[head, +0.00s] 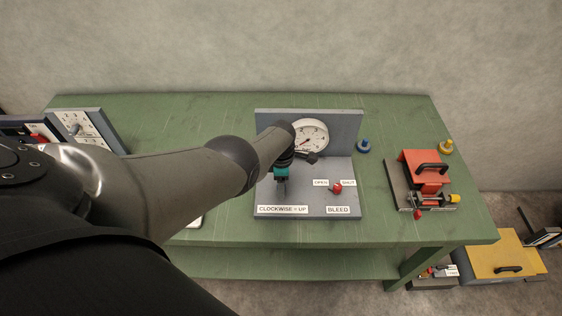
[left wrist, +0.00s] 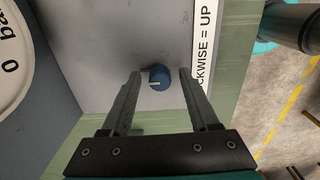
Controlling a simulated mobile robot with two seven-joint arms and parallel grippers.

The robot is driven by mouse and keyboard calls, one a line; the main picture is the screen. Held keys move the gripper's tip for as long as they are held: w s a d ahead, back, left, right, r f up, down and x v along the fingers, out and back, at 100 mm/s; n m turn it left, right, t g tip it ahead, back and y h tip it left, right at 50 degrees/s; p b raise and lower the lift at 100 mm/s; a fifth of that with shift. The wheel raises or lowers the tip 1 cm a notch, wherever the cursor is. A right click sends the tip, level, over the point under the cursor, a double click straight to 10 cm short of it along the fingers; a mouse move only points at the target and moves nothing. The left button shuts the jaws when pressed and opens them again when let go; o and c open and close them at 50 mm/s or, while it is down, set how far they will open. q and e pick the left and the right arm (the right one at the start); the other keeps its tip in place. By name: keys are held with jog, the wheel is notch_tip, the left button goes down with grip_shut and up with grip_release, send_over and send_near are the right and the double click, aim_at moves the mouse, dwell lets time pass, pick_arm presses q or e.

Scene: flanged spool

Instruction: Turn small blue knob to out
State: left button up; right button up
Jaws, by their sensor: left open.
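A blue knob (left wrist: 159,77) with a white pointer line stands on the grey panel, beside the label reading CLOCKWISE = UP (head: 283,209). My left gripper (left wrist: 159,73) is open, with one finger on each side of the knob and a visible gap to each. In the head view my left gripper (head: 282,187) is over the left part of the panel (head: 310,205), and the arm and gripper hide the knob there. I cannot tell how far the fingertips are above the panel. My right gripper is not in view.
A white gauge (head: 312,137) stands on the upright plate behind. Blue (head: 363,146) and yellow (head: 446,147) pieces and a red device (head: 426,172) are farther right on the green table (head: 200,115).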

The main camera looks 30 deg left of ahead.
pick_arm(q)
notch_tip(320, 180, up, 2)
jog(key=shift+r+p, duration=0.2)
jog(key=shift+p, duration=0.65)
jog(key=shift+r+p, duration=0.35)
jog(key=shift+r, duration=0.75)
notch_tip(320, 180, up, 10)
